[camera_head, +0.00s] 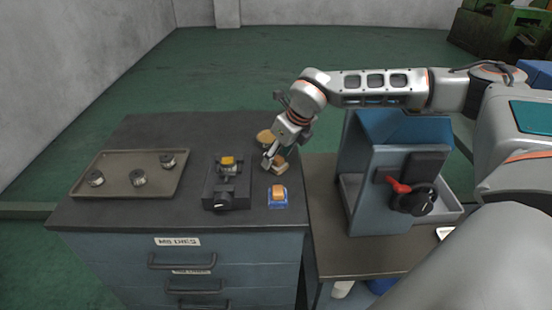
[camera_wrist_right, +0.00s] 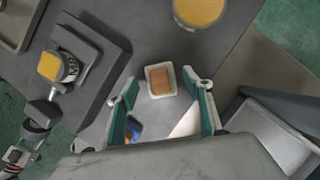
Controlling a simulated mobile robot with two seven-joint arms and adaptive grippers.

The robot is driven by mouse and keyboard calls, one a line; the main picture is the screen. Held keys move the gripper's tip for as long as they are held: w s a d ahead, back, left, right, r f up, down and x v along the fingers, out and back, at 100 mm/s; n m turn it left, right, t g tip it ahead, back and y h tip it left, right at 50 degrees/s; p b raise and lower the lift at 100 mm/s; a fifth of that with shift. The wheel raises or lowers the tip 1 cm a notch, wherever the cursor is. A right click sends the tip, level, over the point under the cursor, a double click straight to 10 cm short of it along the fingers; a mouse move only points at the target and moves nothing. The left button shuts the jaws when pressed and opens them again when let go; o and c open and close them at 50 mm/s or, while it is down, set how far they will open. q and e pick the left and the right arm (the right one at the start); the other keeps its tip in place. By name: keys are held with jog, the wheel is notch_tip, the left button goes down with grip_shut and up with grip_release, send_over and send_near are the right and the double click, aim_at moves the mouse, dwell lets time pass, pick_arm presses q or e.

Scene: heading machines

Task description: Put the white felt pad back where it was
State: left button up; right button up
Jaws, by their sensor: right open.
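A small white square piece (camera_wrist_right: 151,92) with an orange-brown block on it lies on the dark cabinet top, in the wrist view. It looks like the white felt pad, but I cannot tell felt from a shallow dish. In the head view this white-and-brown piece (camera_head: 279,168) is partly hidden by my right gripper (camera_head: 268,162). In the wrist view the right gripper (camera_wrist_right: 162,92) is open, its green-lined fingers on either side of the piece, apart from it. My left gripper is out of view.
A blue square piece (camera_head: 277,204) with an orange block is nearer the front. A round yellow-topped thing (camera_head: 264,136) stands behind. A black fixture (camera_head: 213,190) and a tray (camera_head: 117,185) of metal parts are left. A blue machine (camera_head: 365,185) with a red lever stands right.

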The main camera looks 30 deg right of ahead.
jog(key=a+v, duration=0.1)
jog(key=v, duration=0.9)
jog(key=shift+d, duration=0.45)
jog(key=shift+s, duration=0.15)
